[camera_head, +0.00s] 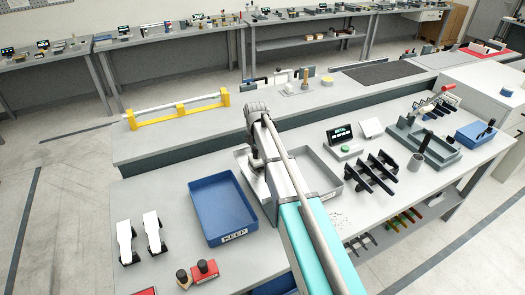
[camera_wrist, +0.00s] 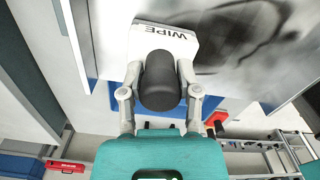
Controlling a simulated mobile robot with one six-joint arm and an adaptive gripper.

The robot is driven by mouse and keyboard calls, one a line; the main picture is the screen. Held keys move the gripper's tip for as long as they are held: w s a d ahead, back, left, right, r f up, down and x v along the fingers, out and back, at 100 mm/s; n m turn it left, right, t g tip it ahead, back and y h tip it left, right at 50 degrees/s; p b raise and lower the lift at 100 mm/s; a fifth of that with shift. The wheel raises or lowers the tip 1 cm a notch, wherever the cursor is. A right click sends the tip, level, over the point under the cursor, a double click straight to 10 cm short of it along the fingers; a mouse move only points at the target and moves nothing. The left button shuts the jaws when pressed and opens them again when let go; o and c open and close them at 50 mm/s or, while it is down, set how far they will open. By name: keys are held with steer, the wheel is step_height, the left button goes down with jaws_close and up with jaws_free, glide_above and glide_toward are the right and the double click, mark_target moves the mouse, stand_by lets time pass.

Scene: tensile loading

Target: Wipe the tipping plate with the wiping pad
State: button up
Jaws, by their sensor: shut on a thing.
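In the wrist view my gripper (camera_wrist: 160,72) is shut on the black handle of the wiping pad (camera_wrist: 165,38), a white block marked WIPE. A pale grey surface with dark smears, which looks like the tipping plate (camera_wrist: 240,50), lies beyond and right of the pad. The pad overlaps its edge in the picture; I cannot tell whether they touch. In the head view my arm crosses a shallow grey tray (camera_head: 327,160), which may be the same plate. My arm hides its middle, and the pad cannot be made out there.
A blue bin marked KEEP (camera_head: 222,207) stands left of my arm. Two white-and-black items (camera_head: 138,237) and red blocks (camera_head: 205,269) lie further left and in front.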

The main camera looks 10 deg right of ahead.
steer(key=shift+s+a, duration=0.1)
steer(key=shift+a, duration=0.15)
steer(key=shift+s+a, duration=0.3)
steer(key=shift+a, duration=0.65)
steer(key=shift+s+a, duration=0.3)
steer(key=shift+a, duration=0.6)
steer(key=shift+s+d+f, duration=0.1)
steer(key=shift+s+d, duration=0.1)
steer(key=shift+s, duration=0.35)
steer(key=shift+s+d, duration=0.2)
steer(key=shift+s, duration=0.35)
steer(key=shift+d, duration=0.1)
steer(key=shift+w+d, duration=0.35)
steer(key=shift+d, duration=0.55)
steer(key=shift+w+d, duration=0.3)
steer(key=shift+d, duration=0.6)
steer(key=shift+d, duration=0.1)
steer(key=shift+w+d, duration=0.3)
steer(key=shift+d, duration=0.65)
steer(key=shift+w+d, duration=0.3)
steer(key=shift+d, duration=0.6)
